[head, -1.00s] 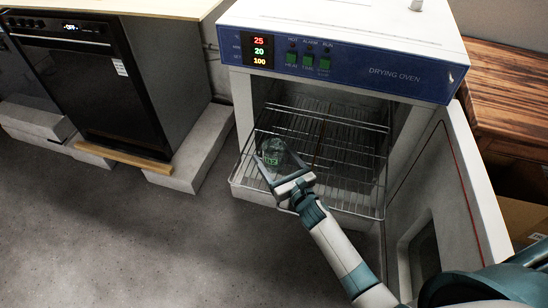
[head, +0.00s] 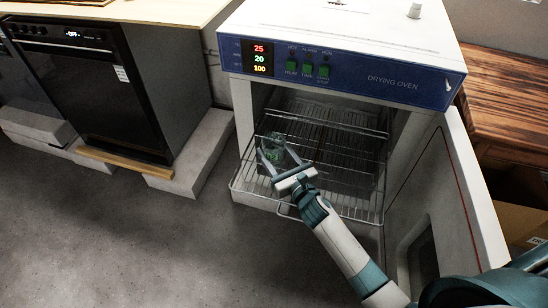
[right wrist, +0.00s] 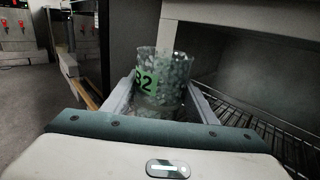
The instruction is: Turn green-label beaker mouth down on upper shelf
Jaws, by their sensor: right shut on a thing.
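The green-label beaker (head: 274,143) is clear glass and hangs at the left front of the oven opening, over the pulled-out wire shelf (head: 345,205). My right gripper (head: 274,151) is shut on it, one finger on each side. In the right wrist view the beaker (right wrist: 163,82) stands roughly upright between the fingers, its green label with dark characters facing left. I cannot tell for sure which end is its mouth, or whether its base touches the wires. My left gripper is not in view.
The drying oven (head: 400,85) stands open, its door (head: 470,190) swung out at right, close to my right arm. Another wire rack (head: 330,115) shows deeper inside. A black appliance (head: 80,95) stands at left. The floor (head: 130,245) in front is clear.

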